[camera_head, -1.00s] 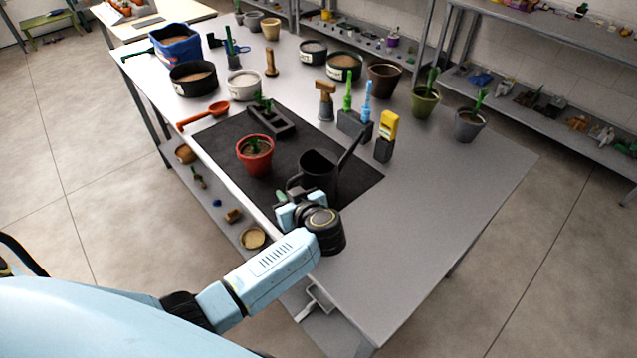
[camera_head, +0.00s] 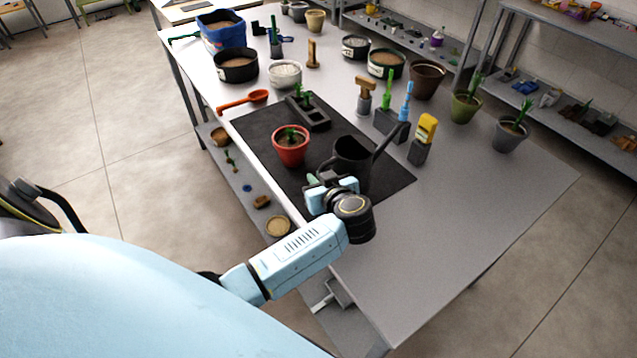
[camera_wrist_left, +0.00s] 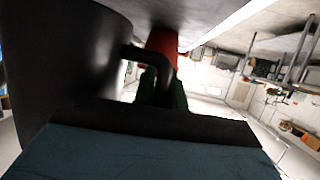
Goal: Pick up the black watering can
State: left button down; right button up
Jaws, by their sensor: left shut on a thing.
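The black watering can (camera_head: 353,158) stands upright on the dark mat (camera_head: 262,130), its spout rising to the right. In the left wrist view the can's dark body (camera_wrist_left: 70,60) fills the left side, and its handle (camera_wrist_left: 150,55) curves out to the right of it. My left gripper (camera_head: 322,182) is at the near left side of the can, shut on its handle. My wrist hides part of the grip in the head view. I cannot tell whether the can touches the mat. My right gripper is not in view.
A red pot with a plant (camera_head: 291,147) stands close left of the can. A black seedling tray (camera_head: 308,112) lies behind it. A tool holder (camera_head: 390,124) and a yellow-topped item (camera_head: 424,135) stand to the right, near the spout. The table's right front (camera_head: 450,230) is clear.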

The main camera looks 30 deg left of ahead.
pick_arm(q)
notch_tip(320, 180, up, 7)
jog(key=p, duration=0.1)
dwell(0.5)
jog(key=shift+d, duration=0.1)
dwell(1.1)
